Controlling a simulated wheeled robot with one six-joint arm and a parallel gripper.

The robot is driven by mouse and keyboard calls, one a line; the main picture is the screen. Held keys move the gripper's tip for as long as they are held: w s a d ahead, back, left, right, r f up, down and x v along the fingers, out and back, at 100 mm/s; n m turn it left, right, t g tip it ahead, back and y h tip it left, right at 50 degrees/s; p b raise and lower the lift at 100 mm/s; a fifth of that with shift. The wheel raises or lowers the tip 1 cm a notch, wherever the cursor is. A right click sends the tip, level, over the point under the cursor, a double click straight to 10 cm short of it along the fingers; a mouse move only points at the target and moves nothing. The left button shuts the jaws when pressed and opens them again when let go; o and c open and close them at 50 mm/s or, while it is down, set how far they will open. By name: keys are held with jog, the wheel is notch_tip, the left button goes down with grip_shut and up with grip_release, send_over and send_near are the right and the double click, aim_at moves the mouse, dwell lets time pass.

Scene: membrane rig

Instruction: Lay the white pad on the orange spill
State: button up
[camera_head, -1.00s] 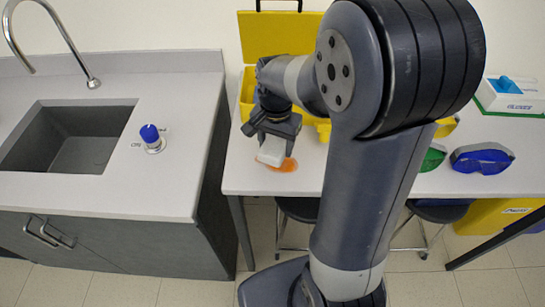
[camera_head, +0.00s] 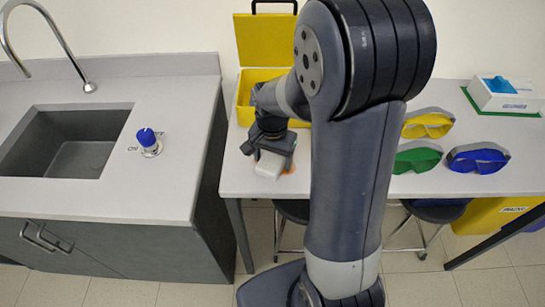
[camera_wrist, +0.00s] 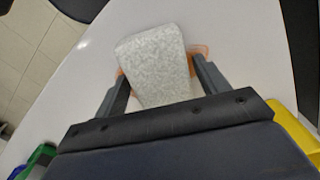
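The white pad (camera_head: 268,165) lies on the white table near its front left corner. In the wrist view the pad (camera_wrist: 158,68) lies slightly askew between my two fingers. The orange spill (camera_head: 289,168) shows as a small edge to the right of the pad. In the wrist view the spill (camera_wrist: 202,49) shows beside the pad, which hides most of it. My gripper (camera_head: 272,158) is low over the table, pointing down. It also shows in the wrist view (camera_wrist: 160,68), its fingers on either side of the pad with narrow gaps, so it looks open.
An open yellow case (camera_head: 244,100) stands behind my gripper. Yellow (camera_head: 428,125), green (camera_head: 418,158) and blue (camera_head: 478,158) goggles and a white glove box (camera_head: 505,95) are on the right. The sink counter (camera_head: 185,185) is on the left.

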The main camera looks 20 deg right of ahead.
aim_at(273, 158)
jog(key=shift+o, duration=0.6)
jog(key=shift+r, duration=0.3)
notch_tip(273, 158, up, 12)
jog(key=shift+f, duration=0.15)
jog(key=shift+c, duration=0.5)
dwell(0.5)
